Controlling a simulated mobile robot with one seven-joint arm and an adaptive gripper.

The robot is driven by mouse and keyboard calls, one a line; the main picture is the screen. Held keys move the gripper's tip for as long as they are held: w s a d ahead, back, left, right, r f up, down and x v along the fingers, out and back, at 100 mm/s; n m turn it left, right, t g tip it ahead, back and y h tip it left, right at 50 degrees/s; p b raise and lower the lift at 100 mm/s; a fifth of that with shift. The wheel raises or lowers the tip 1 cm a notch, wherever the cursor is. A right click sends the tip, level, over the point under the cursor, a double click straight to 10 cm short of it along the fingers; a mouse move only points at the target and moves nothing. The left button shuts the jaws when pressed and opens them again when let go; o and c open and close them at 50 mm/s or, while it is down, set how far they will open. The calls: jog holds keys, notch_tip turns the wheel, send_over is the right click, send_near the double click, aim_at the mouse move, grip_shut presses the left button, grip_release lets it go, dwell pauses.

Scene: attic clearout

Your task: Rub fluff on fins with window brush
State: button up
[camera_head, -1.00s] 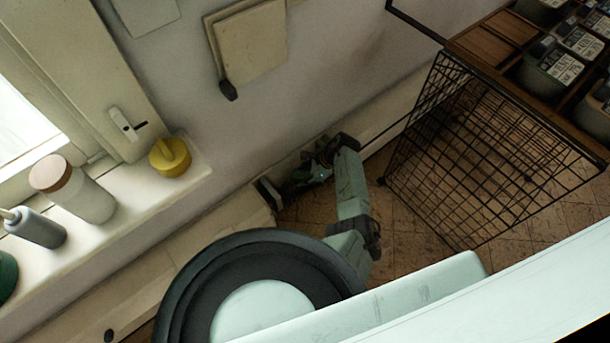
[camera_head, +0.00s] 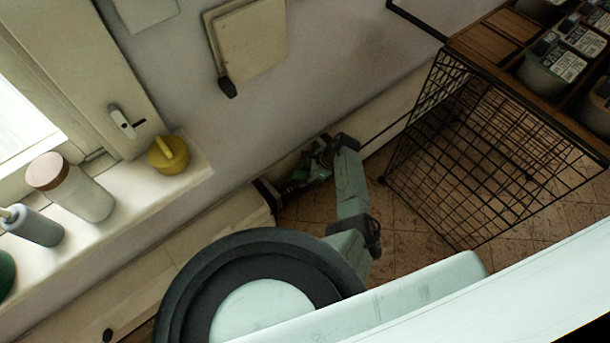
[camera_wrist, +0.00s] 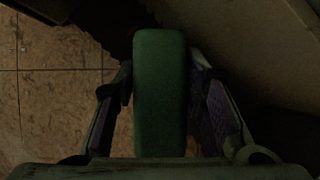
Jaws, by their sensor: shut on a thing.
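A long green block with a rounded end, which I take to be the window brush (camera_wrist: 160,85), stands between the fingers in the wrist view. My gripper (camera_wrist: 160,105) is shut on it, one dark finger along each side. Its far end is at a dark gap beside a pale panel (camera_wrist: 235,45). In the head view my gripper (camera_head: 268,193) is low, by the cream panelling (camera_head: 225,222) under the sill. The brush is not clear there. I cannot make out fins or fluff in either view.
A black wire basket (camera_head: 480,150) stands right of my arm, below a wooden rack (camera_head: 490,40) of labelled containers. The windowsill (camera_head: 125,200) holds a yellow lidded pot (camera_head: 168,155), a white jar (camera_head: 80,195) and a grey bottle (camera_head: 35,227). Tiled floor (camera_head: 410,245) shows around the arm.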

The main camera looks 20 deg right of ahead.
jog(key=shift+w+f, duration=0.1)
jog(key=shift+w+a+b, duration=0.35)
jog(key=shift+w+b, duration=0.25)
jog(key=shift+w, duration=0.3)
